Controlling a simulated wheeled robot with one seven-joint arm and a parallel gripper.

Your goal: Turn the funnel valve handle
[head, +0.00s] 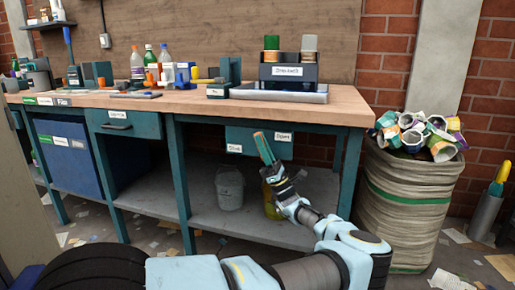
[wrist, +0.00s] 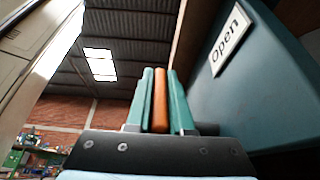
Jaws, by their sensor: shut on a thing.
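The funnel valve handle is an orange bar (wrist: 160,100), seen upright between my two teal fingers in the wrist view. My gripper (wrist: 160,72) is shut on it. In the head view my gripper (head: 260,136) points up and left at the front of a teal housing (head: 237,135) under the bench top, with a strip of orange between its fingers. A "Shut" label (head: 234,148) is left of the gripper and an "Open" label (head: 283,137) is right of it. In the wrist view the "Open" label (wrist: 230,38) is on the teal face at the right. The handle's pivot is hidden.
A grey bucket (head: 230,188) stands on the lower shelf below the housing. A yellow container (head: 268,200) is partly behind my wrist. A bench leg (head: 350,170) and a full sack (head: 405,215) are to the right. Bottles and boxes stand on the bench top (head: 190,102).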

